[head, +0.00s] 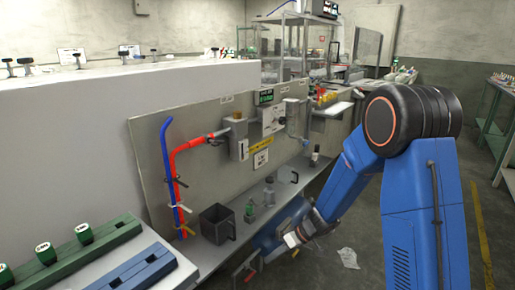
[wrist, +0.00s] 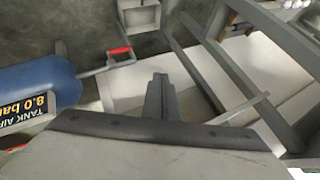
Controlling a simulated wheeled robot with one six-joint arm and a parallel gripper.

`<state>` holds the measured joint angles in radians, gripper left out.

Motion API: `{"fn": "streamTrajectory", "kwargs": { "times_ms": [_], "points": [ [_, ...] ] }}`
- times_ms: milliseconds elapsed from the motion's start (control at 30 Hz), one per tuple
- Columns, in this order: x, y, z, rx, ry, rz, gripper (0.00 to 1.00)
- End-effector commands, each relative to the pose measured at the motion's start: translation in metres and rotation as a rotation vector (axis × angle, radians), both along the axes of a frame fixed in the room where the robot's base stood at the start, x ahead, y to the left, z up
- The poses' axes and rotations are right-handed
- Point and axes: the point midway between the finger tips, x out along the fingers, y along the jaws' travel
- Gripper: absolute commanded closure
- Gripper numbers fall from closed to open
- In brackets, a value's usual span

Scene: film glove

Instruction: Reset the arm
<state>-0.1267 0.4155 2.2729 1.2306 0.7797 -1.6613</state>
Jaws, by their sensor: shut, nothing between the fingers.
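My blue arm (head: 420,200) reaches down and left from its black shoulder joint in the head view. My gripper (head: 290,240) is at its low end, beside the front of the grey bench and near a blue tank (head: 267,241). In the wrist view the dark fingers of my gripper (wrist: 160,84) are together, with nothing between them. The tank (wrist: 40,88) lies to their left there, with a label on it and a red-handled valve (wrist: 120,51) on its pipe.
The bench carries a dark square bin (head: 216,223), small bottles (head: 249,210) and a panel (head: 205,160) with red and blue pipes. Crumpled paper (head: 348,258) lies on the floor. Steel frame bars (wrist: 205,65) are close to the gripper. Open floor lies right of the arm.

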Motion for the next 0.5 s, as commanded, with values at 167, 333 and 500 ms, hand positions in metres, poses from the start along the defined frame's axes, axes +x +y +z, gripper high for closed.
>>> {"fn": "streamTrajectory", "kwargs": {
  "times_ms": [167,333,500],
  "points": [
    [-0.017,-0.011,0.039,-0.02,0.01,-0.013,1.0],
    [-0.035,-0.022,0.07,-0.047,0.023,-0.031,1.0],
    [-0.054,-0.035,0.098,-0.079,0.031,-0.054,1.0]
  ]
}}
